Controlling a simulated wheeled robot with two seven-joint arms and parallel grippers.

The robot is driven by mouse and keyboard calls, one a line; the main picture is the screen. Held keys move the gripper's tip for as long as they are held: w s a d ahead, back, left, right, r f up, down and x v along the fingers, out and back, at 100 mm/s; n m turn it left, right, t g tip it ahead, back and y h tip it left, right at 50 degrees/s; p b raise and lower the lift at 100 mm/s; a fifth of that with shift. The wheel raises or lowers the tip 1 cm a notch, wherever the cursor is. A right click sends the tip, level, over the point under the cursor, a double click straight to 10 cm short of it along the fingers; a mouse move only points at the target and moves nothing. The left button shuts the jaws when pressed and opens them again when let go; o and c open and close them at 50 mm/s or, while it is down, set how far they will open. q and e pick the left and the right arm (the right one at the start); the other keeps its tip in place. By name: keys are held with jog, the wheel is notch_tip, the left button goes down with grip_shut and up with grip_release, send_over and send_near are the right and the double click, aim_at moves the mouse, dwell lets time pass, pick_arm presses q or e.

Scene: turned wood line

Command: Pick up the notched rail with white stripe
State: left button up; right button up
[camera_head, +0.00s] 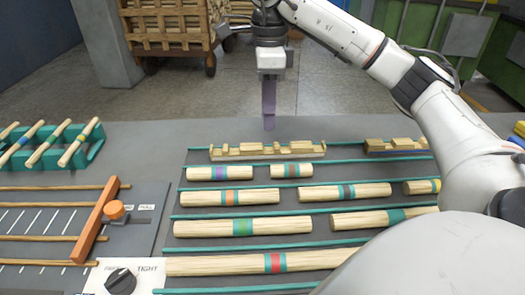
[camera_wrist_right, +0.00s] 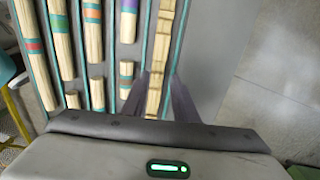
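A notched rail (camera_head: 268,150) of pale wood lies along the back row of the rack, and a second notched rail (camera_head: 395,147) lies to its right, partly behind my right arm. I cannot make out a white stripe on either in the head view. My right gripper (camera_head: 268,118) points down just above and behind the first rail. In the right wrist view a notched rail (camera_wrist_right: 160,55) runs down between the spread fingers of my right gripper (camera_wrist_right: 160,100). The gripper is open and empty. My left gripper is out of view.
Several round wooden rods with coloured bands, such as a red-and-teal one (camera_head: 272,263), lie in rows between teal strips. A teal holder (camera_head: 95,155) with rods and an orange slider bar (camera_head: 97,222) are at the left. The grey table behind the rails is clear.

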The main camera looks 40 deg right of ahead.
aim_at(269, 150)
notch_tip(269, 150, down, 3)
jog(key=shift+s+r, duration=0.15)
jog(key=shift+f, duration=0.55)
notch_tip(269, 150, down, 5)
jog(key=shift+s+r+b, duration=0.1)
jog(key=shift+b, duration=0.25)
jog(key=c, duration=0.6)
grip_shut()
jog(key=shift+r, duration=0.25)
notch_tip(269, 150, up, 10)
jog(key=p, duration=0.2)
jog(key=shift+f, duration=0.2)
